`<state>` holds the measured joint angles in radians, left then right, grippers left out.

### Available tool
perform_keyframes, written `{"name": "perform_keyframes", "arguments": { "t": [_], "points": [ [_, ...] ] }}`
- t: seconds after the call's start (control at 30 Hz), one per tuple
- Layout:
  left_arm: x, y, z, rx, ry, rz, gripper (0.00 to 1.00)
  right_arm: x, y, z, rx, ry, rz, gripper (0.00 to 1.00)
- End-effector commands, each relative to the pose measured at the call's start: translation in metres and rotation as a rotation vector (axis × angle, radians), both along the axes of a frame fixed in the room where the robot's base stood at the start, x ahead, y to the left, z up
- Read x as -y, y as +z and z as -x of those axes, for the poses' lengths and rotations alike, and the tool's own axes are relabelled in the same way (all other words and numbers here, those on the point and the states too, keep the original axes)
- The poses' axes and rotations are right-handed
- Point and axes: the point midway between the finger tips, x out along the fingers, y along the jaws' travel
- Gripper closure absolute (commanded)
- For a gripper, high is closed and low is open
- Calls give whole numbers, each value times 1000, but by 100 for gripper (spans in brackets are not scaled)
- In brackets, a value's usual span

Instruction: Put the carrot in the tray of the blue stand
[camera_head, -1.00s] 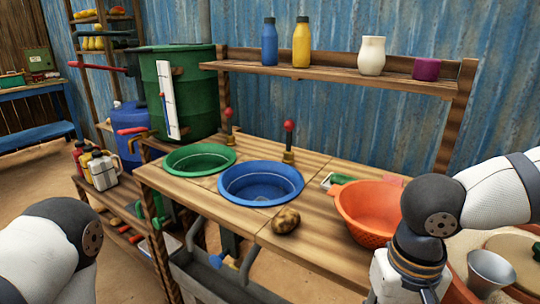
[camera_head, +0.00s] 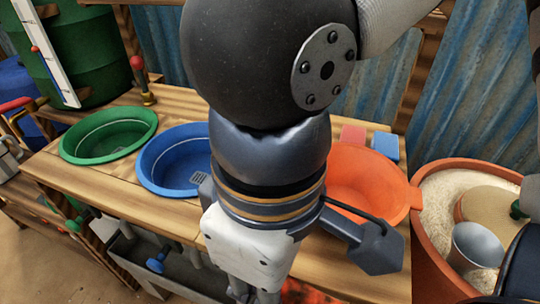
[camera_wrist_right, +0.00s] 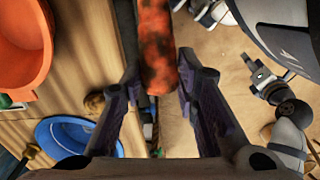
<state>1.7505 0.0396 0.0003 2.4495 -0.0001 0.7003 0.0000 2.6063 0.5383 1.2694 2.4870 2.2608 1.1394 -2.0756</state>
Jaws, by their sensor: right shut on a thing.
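The carrot (camera_wrist_right: 157,42) is a mottled orange and dark rod between the fingers of my right gripper (camera_wrist_right: 159,80) in the right wrist view. The gripper is shut on it, near its end. In the head view the carrot (camera_head: 312,292) shows only as an orange-red patch at the bottom edge. My right wrist hangs in front of the counter there, with the fingertips cut off below. I cannot make out the blue stand or its tray in these views.
The wooden counter (camera_head: 110,188) holds a green basin (camera_head: 110,134), a blue basin (camera_head: 165,160) and an orange colander (camera_head: 365,185), partly hidden by my arm. A pink block (camera_head: 353,135) and a blue block (camera_head: 385,145) lie behind. A sand-filled pot (camera_head: 435,190) stands right.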

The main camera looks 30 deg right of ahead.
Motion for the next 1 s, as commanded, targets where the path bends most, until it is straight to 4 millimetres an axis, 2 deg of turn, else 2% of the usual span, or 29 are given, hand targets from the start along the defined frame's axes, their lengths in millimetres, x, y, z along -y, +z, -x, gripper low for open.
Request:
{"name": "perform_keyframes", "arguments": {
  "t": [0.07, 0.13, 0.27, 0.33, 0.5, 0.7, 0.83, 1.0],
  "points": [
    [0, 0, 1, -1, 1, 0, 60, 3, -2, -4, -2, 7, -2, 100],
    [0, 0, 1, -2, 1, 0, 60, 11, -11, -18, -6, 4, -2, 100],
    [0, 0, 1, -3, 1, 0, 60, 28, -30, -57, -6, 2, -3, 100],
    [0, -1, 2, -6, 1, 0, 60, 37, -40, -78, -6, 1, -4, 100],
    [0, -1, 2, -7, 1, 0, 60, 51, -78, -106, -6, 7, -1, 100],
    [0, -2, 3, -9, 1, -1, 60, 59, -102, -124, -5, 8, 1, 100],
    [0, 0, 1, -1, 1, 0, 60, 59, -125, -124, -3, 10, 1, 100],
    [0, 0, 0, -1, 1, 0, 60, 58, -130, -124, -1, 9, -1, 100]
  ]
}}
